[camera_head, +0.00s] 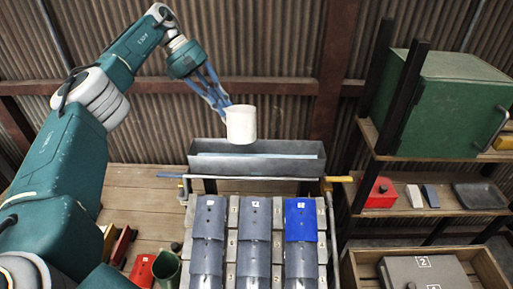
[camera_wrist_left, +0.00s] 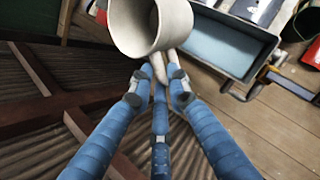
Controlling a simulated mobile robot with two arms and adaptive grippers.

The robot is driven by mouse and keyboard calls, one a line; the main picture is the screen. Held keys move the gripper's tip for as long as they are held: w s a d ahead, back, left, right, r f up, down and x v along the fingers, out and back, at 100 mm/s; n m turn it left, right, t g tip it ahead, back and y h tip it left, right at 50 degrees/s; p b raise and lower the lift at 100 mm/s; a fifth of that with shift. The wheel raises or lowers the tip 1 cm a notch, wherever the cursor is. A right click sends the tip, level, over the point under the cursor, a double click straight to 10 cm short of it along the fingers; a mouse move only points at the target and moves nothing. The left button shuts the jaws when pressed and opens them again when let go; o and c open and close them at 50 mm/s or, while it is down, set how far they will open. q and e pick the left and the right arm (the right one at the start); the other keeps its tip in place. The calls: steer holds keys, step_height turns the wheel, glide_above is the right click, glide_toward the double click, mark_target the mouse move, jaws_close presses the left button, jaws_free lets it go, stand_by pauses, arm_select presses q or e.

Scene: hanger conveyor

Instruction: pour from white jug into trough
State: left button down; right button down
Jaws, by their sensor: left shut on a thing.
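The white jug (camera_head: 241,125) hangs in the air over the back edge of the grey trough (camera_head: 257,163) in the head view. My left gripper (camera_head: 222,104) is shut on the jug's handle side, with its blue fingers reaching down from the upper left. In the left wrist view the jug (camera_wrist_left: 150,25) shows its open mouth and the gripper (camera_wrist_left: 160,80) holds its handle. The trough (camera_wrist_left: 225,45) is beside it there, with a pale blue surface inside. No stream from the jug is visible. My right gripper is not in view.
Rows of grey panels and one blue panel (camera_head: 300,220) stand in front of the trough. A shelf at right holds a green box (camera_head: 440,105) and a red block (camera_head: 381,193). A corrugated wall (camera_head: 270,40) rises behind.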

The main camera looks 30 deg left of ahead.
arm_select(q)
steer(key=shift+w+d+h, duration=0.1)
steer(key=shift+h, duration=0.2)
steer(key=shift+d+r, duration=0.1)
steer(key=shift+r, duration=1.5)
steer(key=shift+f, duration=0.1)
